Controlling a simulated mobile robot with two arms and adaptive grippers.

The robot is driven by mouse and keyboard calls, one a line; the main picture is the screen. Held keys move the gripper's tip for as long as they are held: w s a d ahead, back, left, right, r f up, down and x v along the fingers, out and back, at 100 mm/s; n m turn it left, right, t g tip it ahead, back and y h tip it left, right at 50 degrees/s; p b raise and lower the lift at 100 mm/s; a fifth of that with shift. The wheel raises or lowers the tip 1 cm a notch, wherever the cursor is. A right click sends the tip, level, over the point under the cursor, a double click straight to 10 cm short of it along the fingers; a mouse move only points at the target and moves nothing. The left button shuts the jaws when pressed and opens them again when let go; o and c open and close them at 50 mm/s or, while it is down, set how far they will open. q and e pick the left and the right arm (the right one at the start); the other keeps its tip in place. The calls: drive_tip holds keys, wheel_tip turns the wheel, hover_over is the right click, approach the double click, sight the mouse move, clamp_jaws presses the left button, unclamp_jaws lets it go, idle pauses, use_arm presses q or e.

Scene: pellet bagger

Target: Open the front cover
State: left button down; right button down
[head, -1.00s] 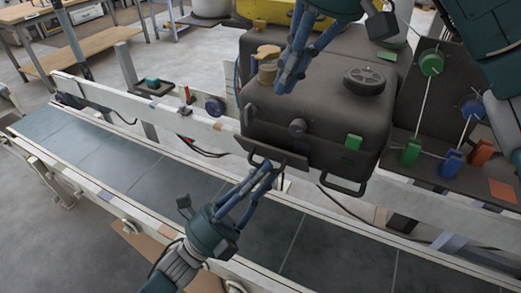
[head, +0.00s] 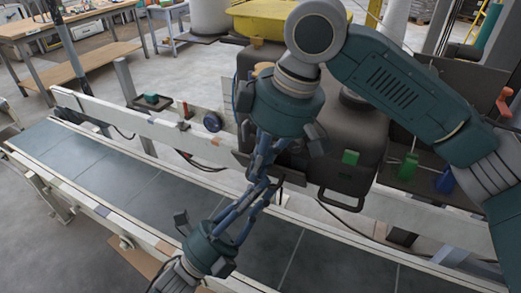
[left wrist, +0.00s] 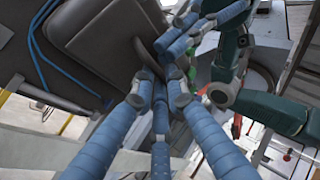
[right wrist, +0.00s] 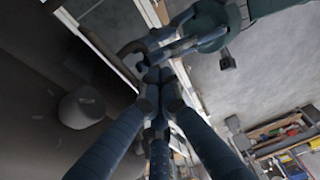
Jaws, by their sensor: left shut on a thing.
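The conveyor belt (head: 110,180) with pale side rails runs below the machine. A side plate with green and blue parts (head: 408,166) stands at right.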

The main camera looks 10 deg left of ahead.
drive_tip(key=shift+f, duration=0.2)
use_arm(q)
drive_tip(key=shift+s+r, duration=0.1)
drive_tip(key=shift+r, duration=0.05)
use_arm(e)
drive_tip(key=shift+s+a+f+t, duration=0.15)
drive_tip(key=shift+s+f+t, duration=0.15)
drive_tip(key=shift+s+f, duration=0.25)
drive_tip(key=shift+w+f, duration=0.1)
use_arm(q)
drive_tip(key=c, duration=1.9)
unclamp_jaws()
drive_tip(key=shift+o, duration=0.9)
drive_tip(key=shift+a, duration=0.1)
use_arm(e)
drive_tip(key=shift+w, duration=0.1)
